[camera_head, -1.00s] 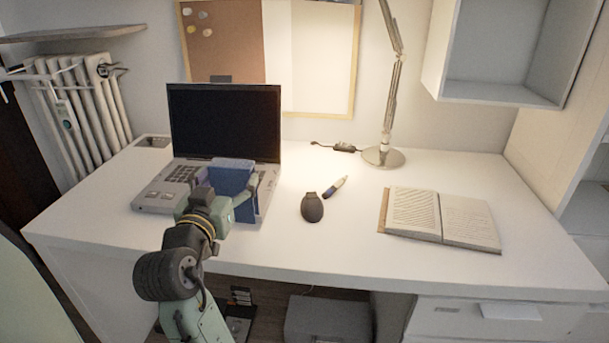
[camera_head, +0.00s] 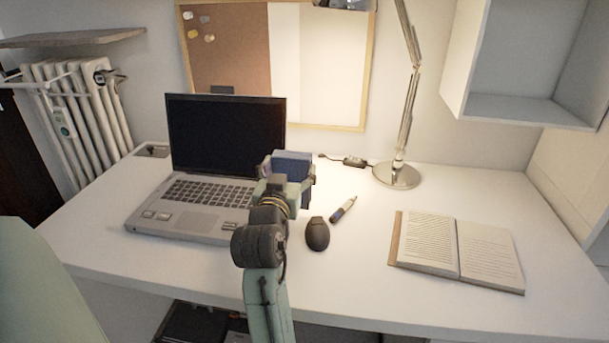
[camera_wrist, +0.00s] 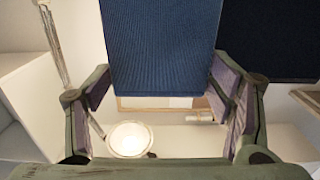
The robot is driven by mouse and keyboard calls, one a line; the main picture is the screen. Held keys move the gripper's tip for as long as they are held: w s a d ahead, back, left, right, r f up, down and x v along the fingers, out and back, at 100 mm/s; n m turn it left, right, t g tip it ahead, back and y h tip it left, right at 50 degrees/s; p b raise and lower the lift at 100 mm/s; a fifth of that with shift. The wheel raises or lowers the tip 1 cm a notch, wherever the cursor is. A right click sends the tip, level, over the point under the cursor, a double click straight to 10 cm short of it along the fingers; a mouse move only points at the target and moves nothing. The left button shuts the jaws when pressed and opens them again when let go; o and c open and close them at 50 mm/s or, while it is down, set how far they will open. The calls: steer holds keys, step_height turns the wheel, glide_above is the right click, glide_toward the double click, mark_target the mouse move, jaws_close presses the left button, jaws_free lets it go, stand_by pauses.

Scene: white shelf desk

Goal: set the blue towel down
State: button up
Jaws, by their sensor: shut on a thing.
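The blue towel (camera_head: 292,163) is a folded dark-blue block with a ribbed surface. In the wrist view the towel (camera_wrist: 163,45) fills the top middle, between the two fingers. My gripper (camera_head: 289,175) is shut on it, one finger at each side; it also shows in the wrist view (camera_wrist: 163,88). In the head view the towel and gripper appear by the right edge of the open laptop (camera_head: 226,136). I cannot tell how far the towel is above the desk (camera_head: 352,280). Its lower part is partly hidden by my gripper.
A dark mouse (camera_head: 317,234) and a pen (camera_head: 343,209) lie right of my gripper. A lamp (camera_head: 397,175) stands at the back and an open book (camera_head: 458,252) lies at the right. The desk is bare between lamp and book.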

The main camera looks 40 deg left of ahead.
mark_target(303, 170)
steer(key=w, duration=0.2)
steer(key=w+d, duration=0.1)
steer(key=w, duration=0.1)
steer(key=shift+f+p, duration=0.15)
steer(key=shift+p, duration=0.15)
steer(key=shift+a+f+p, duration=0.1)
steer(key=shift+f+p, duration=0.2)
steer(key=shift+f, duration=1.6)
steer(key=o, duration=1.3)
